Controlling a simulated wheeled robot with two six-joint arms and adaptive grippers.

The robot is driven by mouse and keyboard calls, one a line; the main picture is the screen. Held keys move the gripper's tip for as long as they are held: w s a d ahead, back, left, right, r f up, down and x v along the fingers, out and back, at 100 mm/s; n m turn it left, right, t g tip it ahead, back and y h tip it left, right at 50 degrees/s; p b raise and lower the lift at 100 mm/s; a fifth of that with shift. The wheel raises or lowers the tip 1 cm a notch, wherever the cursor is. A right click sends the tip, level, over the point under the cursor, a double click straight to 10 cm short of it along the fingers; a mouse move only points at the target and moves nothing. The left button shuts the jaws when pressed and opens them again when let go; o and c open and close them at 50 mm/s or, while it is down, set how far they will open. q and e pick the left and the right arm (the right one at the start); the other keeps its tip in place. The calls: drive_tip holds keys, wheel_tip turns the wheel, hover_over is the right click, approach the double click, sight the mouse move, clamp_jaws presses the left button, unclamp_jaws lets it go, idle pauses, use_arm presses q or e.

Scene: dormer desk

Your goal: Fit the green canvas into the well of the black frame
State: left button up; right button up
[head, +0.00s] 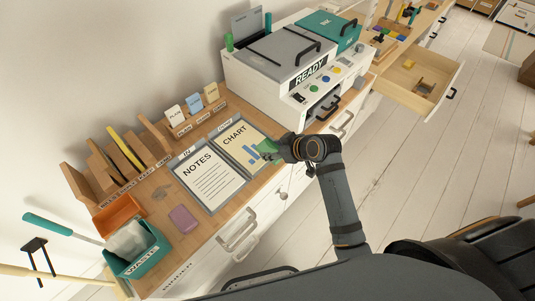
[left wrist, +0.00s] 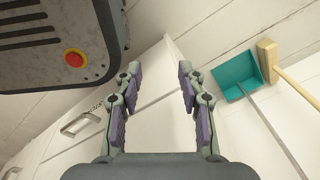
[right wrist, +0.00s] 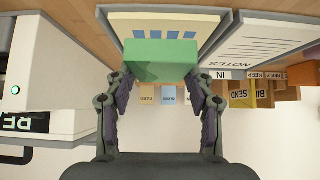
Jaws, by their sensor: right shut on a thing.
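The green canvas (head: 266,147) is in my right gripper (head: 278,151), over the right edge of the CHART sheet in the head view. In the right wrist view the green canvas (right wrist: 162,52) is a plain green block between the fingertips of my right gripper (right wrist: 160,82), which is shut on it. My left gripper (left wrist: 160,75) is open and empty in the left wrist view, off the head view. I cannot make out a black frame in any view.
The NOTES sheet (head: 208,181) and the CHART sheet (head: 236,140) lie in grey trays on the wooden desk. A white machine marked READY (head: 285,72) stands behind. A purple block (head: 183,219) and a teal waste bin (head: 137,252) are at the near left.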

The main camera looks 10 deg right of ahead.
drive_tip(key=s+d+r+p, duration=0.3)
drive_tip(key=s+d+r, duration=0.4)
drive_tip(key=s+d, duration=0.1)
drive_tip(key=shift+d+r, duration=0.2)
drive_tip(key=shift+d, duration=0.1)
